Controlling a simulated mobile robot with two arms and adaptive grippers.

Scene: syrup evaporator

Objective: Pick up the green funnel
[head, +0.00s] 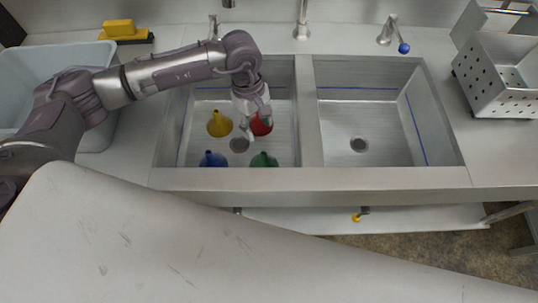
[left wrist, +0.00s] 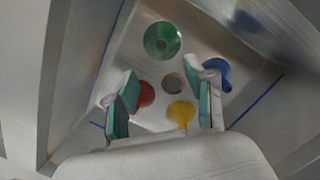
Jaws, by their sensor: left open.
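The green funnel (head: 264,160) stands in the left sink basin at its near side, partly hidden by the basin's front wall. In the left wrist view the green funnel (left wrist: 163,41) lies beyond my fingertips, apart from them. My left gripper (head: 254,122) is over the left basin, pointing down beside the red funnel (head: 262,124). In the left wrist view my left gripper (left wrist: 164,88) is open, with nothing between its fingers at the tips. The red funnel (left wrist: 145,96) shows close to one finger. My right gripper is not in view.
A yellow funnel (head: 220,124) and a blue funnel (head: 212,159) share the left basin (head: 175,130). A divider (head: 309,110) separates the empty right basin (head: 360,120). A grey tub (head: 95,135) is at left; a perforated metal box (head: 495,80) stands at right.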

